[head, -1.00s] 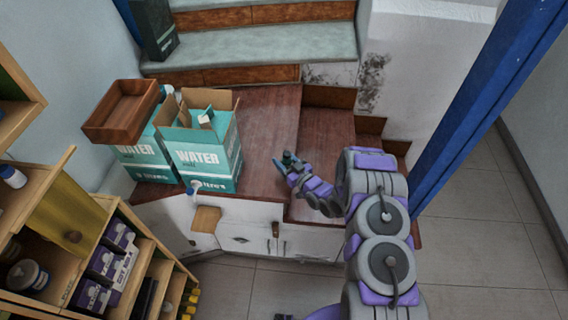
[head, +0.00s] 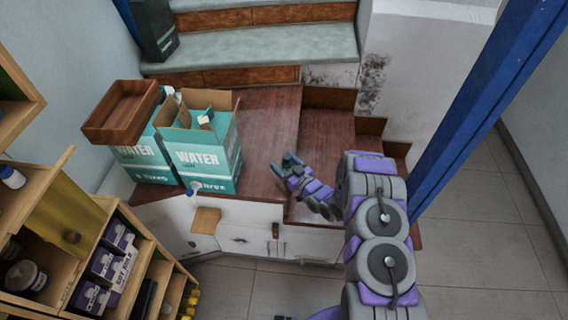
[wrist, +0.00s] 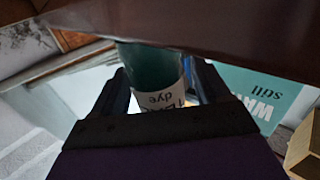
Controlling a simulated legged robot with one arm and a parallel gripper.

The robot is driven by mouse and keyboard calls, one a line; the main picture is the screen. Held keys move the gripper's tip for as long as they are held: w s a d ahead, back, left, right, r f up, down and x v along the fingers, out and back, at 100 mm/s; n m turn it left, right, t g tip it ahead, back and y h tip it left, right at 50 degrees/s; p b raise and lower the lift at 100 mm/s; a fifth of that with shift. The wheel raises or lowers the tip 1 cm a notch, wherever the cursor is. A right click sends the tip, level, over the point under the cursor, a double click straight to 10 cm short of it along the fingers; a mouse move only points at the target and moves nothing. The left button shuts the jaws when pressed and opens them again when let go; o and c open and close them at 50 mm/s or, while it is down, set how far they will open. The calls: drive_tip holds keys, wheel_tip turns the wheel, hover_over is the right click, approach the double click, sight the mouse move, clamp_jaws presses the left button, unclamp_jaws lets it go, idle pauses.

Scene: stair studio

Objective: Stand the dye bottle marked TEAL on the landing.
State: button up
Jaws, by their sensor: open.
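My gripper (head: 284,163) is over the brown landing (head: 262,115), at its right part beside a step edge. In the wrist view its fingers (wrist: 162,85) are spread, with a teal bottle (wrist: 155,68) between them. The bottle has a white label showing "dye", upside down in this picture; its colour word is not readable. A dark brown surface (wrist: 210,30) covers the bottle's upper end in that view. I cannot tell whether the bottle touches this surface or the fingers. In the head view the bottle cannot be made out clearly at the gripper.
Teal WATER boxes (head: 202,160) stand on the landing to the left, and one shows in the wrist view (wrist: 258,92). A brown tray (head: 121,112) lies on top. Grey stairs (head: 265,45) rise behind; a blue post (head: 480,110) stands at right. A shelf unit (head: 150,240) is front left.

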drive_tip(key=p+v, duration=0.2)
drive_tip(key=v, duration=1)
drive_tip(key=shift+w, duration=0.1)
